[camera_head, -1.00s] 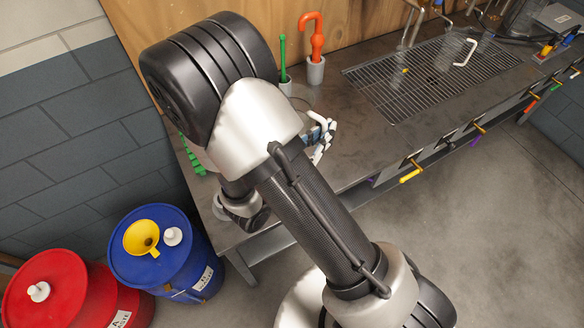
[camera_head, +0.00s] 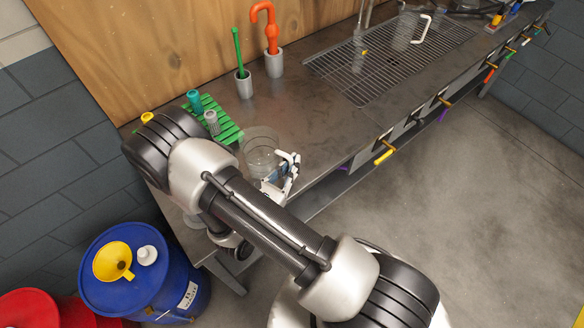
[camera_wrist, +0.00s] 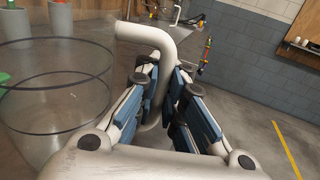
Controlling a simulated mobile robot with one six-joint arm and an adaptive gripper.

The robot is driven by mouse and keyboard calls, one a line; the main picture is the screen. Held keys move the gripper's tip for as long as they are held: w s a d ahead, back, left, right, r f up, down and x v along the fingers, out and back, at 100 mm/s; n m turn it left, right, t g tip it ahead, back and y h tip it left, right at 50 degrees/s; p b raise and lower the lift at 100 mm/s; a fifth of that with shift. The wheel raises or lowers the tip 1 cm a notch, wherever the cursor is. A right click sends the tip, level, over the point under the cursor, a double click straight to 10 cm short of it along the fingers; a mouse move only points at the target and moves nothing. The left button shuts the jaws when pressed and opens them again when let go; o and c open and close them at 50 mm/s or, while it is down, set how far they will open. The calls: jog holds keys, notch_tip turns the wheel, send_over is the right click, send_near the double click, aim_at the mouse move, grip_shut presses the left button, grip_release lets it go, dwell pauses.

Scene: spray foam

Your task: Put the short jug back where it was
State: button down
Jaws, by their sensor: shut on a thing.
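A clear, see-through jug (camera_head: 260,146) is at the bench's front edge in the head view. It also fills the left of the wrist view (camera_wrist: 55,95), where its rim and a dark band around it show. Its pale bent handle (camera_wrist: 150,38) runs down between the blue pads of my gripper (camera_wrist: 163,95). My gripper (camera_head: 282,172) is shut on this handle, to the right of the jug. The jug looks upright. I cannot tell whether its base touches the bench.
A green slatted mat (camera_head: 225,128) with small containers lies left of the jug. Grey cups with a green tool (camera_head: 238,50) and an orange tool (camera_head: 268,28) stand behind. A grate (camera_head: 385,55) bears another pale handle (camera_head: 424,28). Bare bench (camera_head: 310,110) lies between.

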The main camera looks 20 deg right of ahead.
jog(key=shift+f, duration=0.55)
jog(key=c, duration=1.7)
grip_release()
jog(key=shift+r, duration=0.1)
